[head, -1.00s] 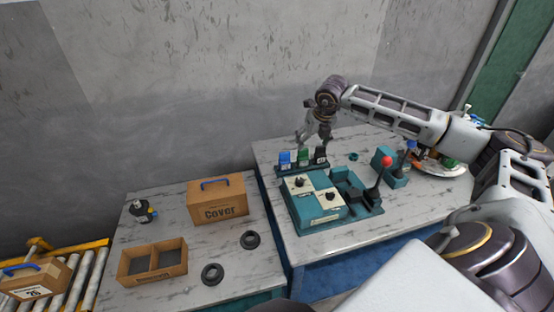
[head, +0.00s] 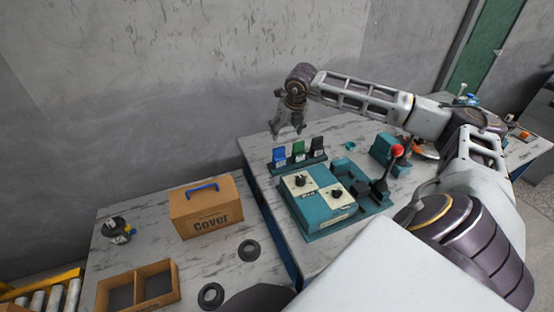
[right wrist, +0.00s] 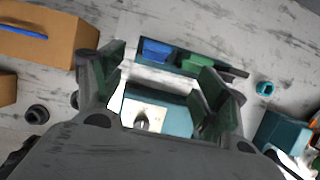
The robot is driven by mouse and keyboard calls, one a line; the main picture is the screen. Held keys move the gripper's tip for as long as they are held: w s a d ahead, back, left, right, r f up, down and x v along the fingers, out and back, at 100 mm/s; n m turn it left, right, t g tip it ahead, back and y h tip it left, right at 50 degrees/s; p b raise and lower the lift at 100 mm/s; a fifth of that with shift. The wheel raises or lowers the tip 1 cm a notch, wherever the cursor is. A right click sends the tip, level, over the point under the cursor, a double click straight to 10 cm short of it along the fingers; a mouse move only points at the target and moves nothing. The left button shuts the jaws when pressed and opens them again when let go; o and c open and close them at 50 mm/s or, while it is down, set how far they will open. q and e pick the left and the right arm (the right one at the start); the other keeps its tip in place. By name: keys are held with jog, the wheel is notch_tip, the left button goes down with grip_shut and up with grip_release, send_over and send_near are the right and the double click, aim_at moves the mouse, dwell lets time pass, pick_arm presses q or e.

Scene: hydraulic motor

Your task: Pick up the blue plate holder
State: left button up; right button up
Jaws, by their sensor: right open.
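The blue plate holder (head: 279,156) stands upright at the left end of a dark rack, beside a green holder (head: 298,149) and a black holder (head: 317,146). My right gripper (head: 287,130) points down above the rack, over its blue and green end. It is open and empty. In the right wrist view the blue holder (right wrist: 156,50) shows between the spread fingers (right wrist: 162,80), beyond them and apart from them. The green holder (right wrist: 193,63) is partly hidden by the right finger. My left gripper is not in view.
A cardboard cover box (head: 206,208), a divided tray (head: 138,288) and two dark rings (head: 249,250) are on the left table. A wall rises behind.

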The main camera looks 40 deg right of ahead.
aim_at(280, 149)
jog(key=x, duration=0.8)
jog(key=shift+f+p, duration=0.1)
jog(key=shift+p, duration=0.25)
jog(key=shift+f, duration=0.15)
jog(key=shift+w+a+f, duration=0.1)
jog(key=shift+f, duration=0.25)
jog(key=x, duration=0.1)
jog(key=p+x, duration=0.1)
jog(key=x, duration=0.1)
jog(key=shift+a+f, duration=0.15)
jog(key=shift+f, duration=0.15)
jog(key=shift+w+f, duration=0.2)
jog(key=shift+f, duration=0.2)
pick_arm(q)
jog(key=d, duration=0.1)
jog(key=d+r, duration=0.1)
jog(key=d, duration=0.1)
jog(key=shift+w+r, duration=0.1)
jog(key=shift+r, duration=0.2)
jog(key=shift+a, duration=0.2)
